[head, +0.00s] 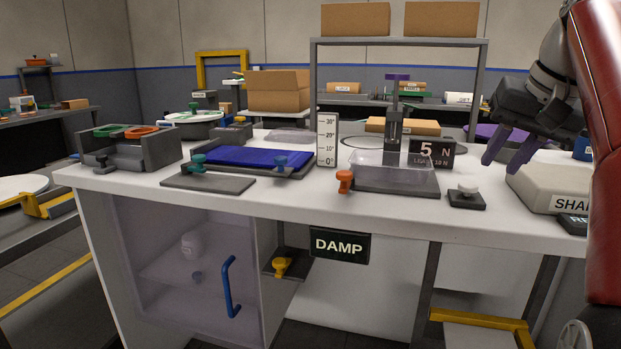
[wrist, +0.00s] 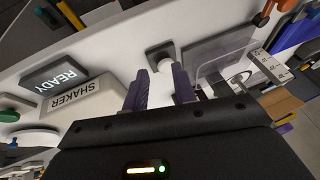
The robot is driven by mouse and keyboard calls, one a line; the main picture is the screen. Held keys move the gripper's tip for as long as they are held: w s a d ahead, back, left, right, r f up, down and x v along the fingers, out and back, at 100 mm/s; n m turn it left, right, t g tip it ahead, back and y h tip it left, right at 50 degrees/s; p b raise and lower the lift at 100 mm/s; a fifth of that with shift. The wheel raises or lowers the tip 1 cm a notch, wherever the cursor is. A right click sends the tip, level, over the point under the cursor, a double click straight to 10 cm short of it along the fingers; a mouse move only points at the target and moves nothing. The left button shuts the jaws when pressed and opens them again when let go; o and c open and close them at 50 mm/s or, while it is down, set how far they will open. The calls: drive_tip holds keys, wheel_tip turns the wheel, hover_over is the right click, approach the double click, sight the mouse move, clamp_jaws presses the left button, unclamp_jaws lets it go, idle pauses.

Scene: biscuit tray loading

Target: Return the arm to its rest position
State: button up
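My gripper (head: 507,150) is at the right of the head view, above the white worktop, near the shaker block (head: 556,187). Its two purple fingers point down and stand apart. In the wrist view my gripper (wrist: 159,92) shows its fingers spread with only worktop visible between them. It holds nothing. My red and grey arm comes down along the right edge of the head view and hides part of the bench's right end.
A "5 N" sign (head: 431,153) is close behind. The blue pad (head: 257,157) lies further left. The READY sign (wrist: 57,78) adjoins the shaker. A shelf frame (head: 397,41) rises behind.

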drive_tip(key=s+a+f+n, duration=0.1)
drive_tip(key=s+a+f, duration=0.3)
drive_tip(key=f, duration=0.6)
drive_tip(key=s+a+f+n, duration=0.1)
drive_tip(key=s+a+f, duration=0.4)
drive_tip(key=f, duration=0.5)
drive_tip(key=s+a+f+n+h, duration=0.1)
drive_tip(key=s+a+f, duration=0.3)
drive_tip(key=s+f, duration=0.4)
wheel_tip(320, 180, down, 2)
drive_tip(key=shift+a+f+n+t, duration=0.1)
drive_tip(key=shift+a+n+t, duration=0.2)
drive_tip(key=shift+n, duration=0.1)
drive_tip(key=shift+s, duration=0.1)
